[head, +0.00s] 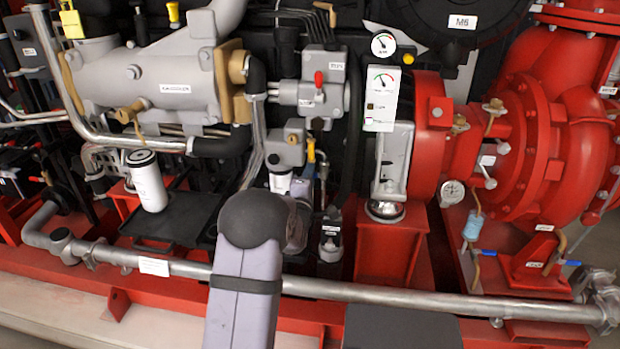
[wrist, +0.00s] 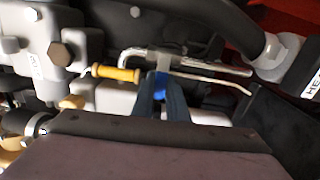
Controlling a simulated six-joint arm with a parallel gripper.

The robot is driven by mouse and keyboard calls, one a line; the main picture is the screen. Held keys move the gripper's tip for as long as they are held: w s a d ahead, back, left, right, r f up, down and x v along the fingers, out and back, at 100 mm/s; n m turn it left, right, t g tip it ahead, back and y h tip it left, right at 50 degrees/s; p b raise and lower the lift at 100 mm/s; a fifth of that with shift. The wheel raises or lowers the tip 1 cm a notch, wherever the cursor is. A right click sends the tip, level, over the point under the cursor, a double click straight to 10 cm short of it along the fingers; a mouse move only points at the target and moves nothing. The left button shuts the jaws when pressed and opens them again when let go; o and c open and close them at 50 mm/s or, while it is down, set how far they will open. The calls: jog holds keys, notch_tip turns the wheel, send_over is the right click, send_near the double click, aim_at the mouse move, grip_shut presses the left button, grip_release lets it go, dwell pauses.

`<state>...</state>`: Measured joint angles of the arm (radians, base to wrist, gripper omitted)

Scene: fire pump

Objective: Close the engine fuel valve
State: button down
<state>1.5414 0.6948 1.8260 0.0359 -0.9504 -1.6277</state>
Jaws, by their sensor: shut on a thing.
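In the wrist view my gripper (wrist: 160,92) reaches up from the bottom with its two dark fingers close together. A small bright blue piece (wrist: 159,83) shows between the fingertips, and they are shut on it. It looks like a valve handle, but most of it is hidden by the fingers. A grey metal fitting with a thin bar (wrist: 205,73) lies just beyond the fingertips. A yellow handle (wrist: 115,72) lies to the left, apart from the fingers. I can read no fuel valve label.
A long grey pipe (head: 390,297) runs across the front. A red pump housing (head: 570,150) fills the right. In the wrist view a dark hose (wrist: 245,30) passes at upper right and a grey block (wrist: 70,40) stands at left; room is tight.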

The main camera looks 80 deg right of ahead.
jog(key=shift+m, duration=0.3)
jog(key=shift+r, duration=0.1)
jog(key=c, duration=2)
grip_release()
jog(key=shift+a, duration=0.15)
jog(key=shift+a, duration=3.55)
